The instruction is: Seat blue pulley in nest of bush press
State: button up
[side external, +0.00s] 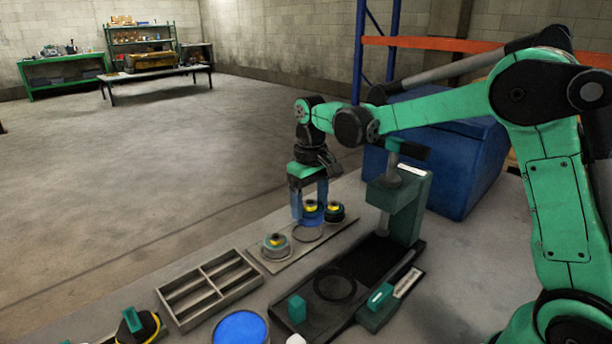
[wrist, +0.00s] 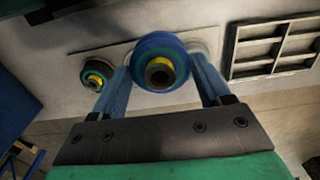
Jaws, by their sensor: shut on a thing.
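My gripper (side external: 311,208) has its two blue fingers closed around the blue pulley (wrist: 143,49), gripping it by opposite sides. The pulley has a yellow and green hub with a dark bore, facing the camera in the wrist view. In the side view the blue pulley (side external: 313,219) is partly hidden by a finger and appears just above an empty round place (side external: 308,233) on the pale board. The bush press (side external: 409,207) stands to the right of the board. Its round nest (side external: 335,288) lies empty on the dark base, toward the front.
The pale board (side external: 285,262) also carries a grey pulley (side external: 276,247) and a dark pulley (side external: 335,213), close beside the held one. A divided tray (side external: 210,288) lies to the left. A teal block (side external: 297,307) and a teal handle part (side external: 380,297) flank the nest.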

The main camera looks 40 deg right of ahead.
jog(key=s+a+r, duration=0.2)
jog(key=s+a, duration=0.2)
jog(key=s, duration=0.6)
jog(key=shift+s+a+f, duration=0.15)
jog(key=shift+f, duration=1.5)
jog(key=shift+s+a+f, duration=0.1)
jog(key=shift+s+f, duration=0.05)
jog(key=shift+f, duration=1.5)
jog(key=shift+f, duration=0.2)
jog(key=shift+f, duration=0.65)
jog(key=o, duration=1.3)
jog(key=shift+c, duration=0.2)
